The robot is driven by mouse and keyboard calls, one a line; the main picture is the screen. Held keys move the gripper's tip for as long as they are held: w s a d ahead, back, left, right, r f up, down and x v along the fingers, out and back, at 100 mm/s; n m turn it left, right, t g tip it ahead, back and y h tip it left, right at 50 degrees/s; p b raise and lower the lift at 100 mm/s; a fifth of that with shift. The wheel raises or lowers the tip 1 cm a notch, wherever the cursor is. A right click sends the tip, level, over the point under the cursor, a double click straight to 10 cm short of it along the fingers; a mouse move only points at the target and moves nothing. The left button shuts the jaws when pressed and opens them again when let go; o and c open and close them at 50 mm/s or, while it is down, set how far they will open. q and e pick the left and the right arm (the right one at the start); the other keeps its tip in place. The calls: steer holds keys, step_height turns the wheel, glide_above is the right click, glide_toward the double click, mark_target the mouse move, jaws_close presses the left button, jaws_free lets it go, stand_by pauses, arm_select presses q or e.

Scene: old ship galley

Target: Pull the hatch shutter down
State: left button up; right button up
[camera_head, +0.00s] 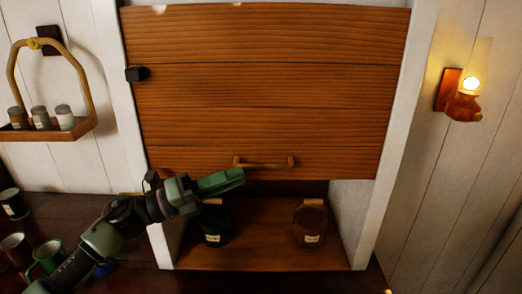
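The hatch shutter (264,88) is a wide panel of reddish-brown boards in a white frame. It covers most of the opening, with a gap below its lower edge. A brown bar handle (264,163) is fixed near that lower edge. My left gripper (232,179), green, comes in from the lower left. Its fingertips are just below and left of the handle's left end, near the shutter's lower edge. I cannot tell whether they touch the shutter, or how far the fingers are apart. My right gripper is not in view.
Two dark labelled jars, a left one (215,225) and a right one (311,222), stand on the wooden shelf (262,252) in the gap. Mugs (47,256) stand at lower left. A hanging rack (75,131) with small jars is at left, a lit lamp (466,98) at right.

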mark_target(266, 166)
arm_select(q)
steer(key=p+x, duration=0.1)
steer(key=x, duration=0.1)
steer(key=p+x, duration=0.1)
steer(key=x, duration=0.1)
steer(key=r+p+x, duration=0.1)
steer(key=x, duration=0.1)
steer(key=shift+s+d, duration=0.25)
steer(key=shift+d, duration=0.15)
steer(key=shift+w+d, duration=0.25)
steer(key=shift+d, duration=0.2)
jaws_close()
